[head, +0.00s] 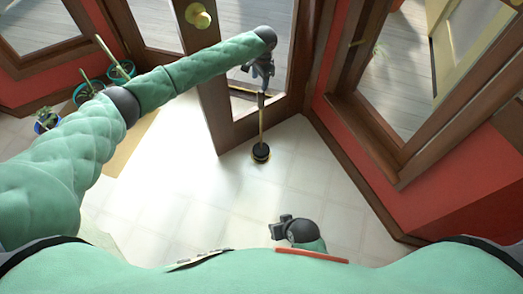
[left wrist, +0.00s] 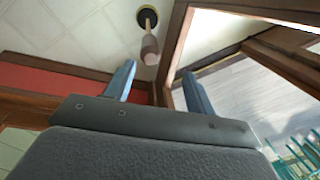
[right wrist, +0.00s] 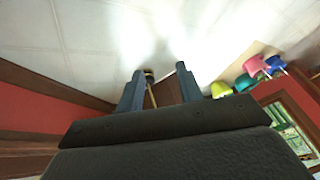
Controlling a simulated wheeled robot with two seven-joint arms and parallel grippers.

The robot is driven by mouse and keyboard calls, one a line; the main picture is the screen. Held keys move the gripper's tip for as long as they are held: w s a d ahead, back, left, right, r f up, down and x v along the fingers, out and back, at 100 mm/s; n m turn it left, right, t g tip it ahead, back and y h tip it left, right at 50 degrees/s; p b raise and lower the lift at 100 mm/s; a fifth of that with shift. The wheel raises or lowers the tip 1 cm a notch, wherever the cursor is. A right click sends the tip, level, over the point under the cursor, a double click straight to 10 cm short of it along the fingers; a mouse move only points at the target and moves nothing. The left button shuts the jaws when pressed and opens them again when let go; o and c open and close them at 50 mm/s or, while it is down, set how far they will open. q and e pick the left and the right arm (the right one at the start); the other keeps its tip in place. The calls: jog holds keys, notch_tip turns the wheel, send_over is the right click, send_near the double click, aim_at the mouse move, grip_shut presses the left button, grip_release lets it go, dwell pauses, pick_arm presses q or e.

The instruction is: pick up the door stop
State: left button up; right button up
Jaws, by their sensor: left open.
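The door stop (head: 261,151) stands upright on the pale tiled floor near the glazed door, with a round black base and a thin wooden handle. My left gripper (head: 263,80) is open around or just above the top of the handle. In the left wrist view the door stop's brown grip (left wrist: 150,50) shows between and beyond the open fingers (left wrist: 158,68); contact cannot be told. My right gripper (head: 281,229) is low near my body, apart from the door stop.
A brown-framed glazed door (head: 245,115) stands close behind the door stop. Red walls with windows flank it. Potted plants (head: 120,72) stand at the left. The tiled floor (head: 180,180) is clear around the door stop. Colourful pots (right wrist: 253,66) show in the right wrist view.

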aim_at(261, 91)
pick_arm(q)
jog(key=shift+a+f+g, duration=0.15)
jog(key=shift+f+g, duration=0.15)
jog(key=shift+s+d+h, duration=0.25)
jog(key=shift+d+h, duration=0.2)
jog(key=shift+h, duration=0.05)
jog(key=shift+d+f, duration=0.1)
jog(key=shift+f, duration=0.15)
notch_tip(261, 91, down, 2)
jog(key=shift+f, duration=0.1)
jog(key=f, duration=0.4)
jog(key=shift+s+a, duration=0.1)
jog(key=shift+a, duration=0.1)
jog(key=shift+f, duration=0.55)
grip_shut()
pick_arm(e)
jog(key=r, duration=0.1)
jog(key=w+r+t, duration=0.1)
jog(key=w+r, duration=0.1)
jog(key=shift+a+r, duration=0.15)
jog(key=shift+a, duration=0.15)
